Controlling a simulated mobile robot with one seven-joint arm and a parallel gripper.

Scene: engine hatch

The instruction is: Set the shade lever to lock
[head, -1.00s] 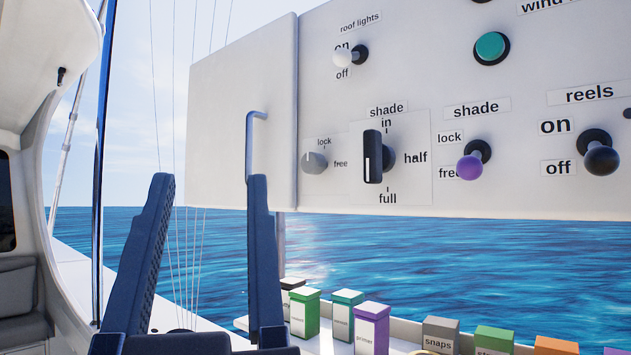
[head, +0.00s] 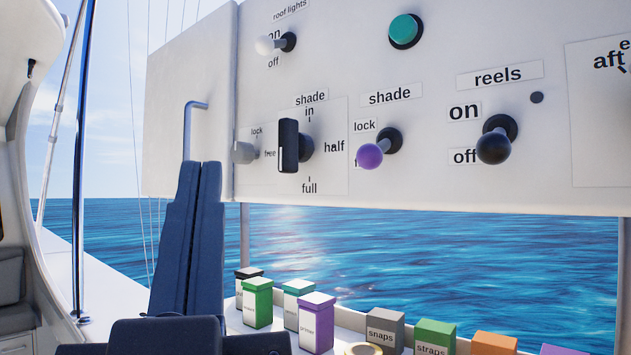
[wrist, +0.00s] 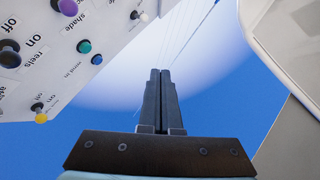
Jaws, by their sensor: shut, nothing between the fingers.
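The shade lever has a purple ball knob (head: 369,156) on a dark base, under a "shade" label (head: 390,94) on the white panel. Its knob points down toward the lower label, which it mostly covers; the "lock" label (head: 365,126) is above it. The purple knob also shows at the top left of the wrist view (wrist: 68,7). My gripper (head: 200,166) is shut and empty, left of the lever and apart from it in the head view. Its closed fingers also show in the wrist view (wrist: 160,72), pointing up at open sky.
A black shade selector (head: 289,146) and grey lock/free knob (head: 243,152) sit left of the lever. The black-knobbed reels lever (head: 494,147) is to its right, a teal button (head: 404,29) above. Several labelled boxes (head: 317,322) stand below the panel.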

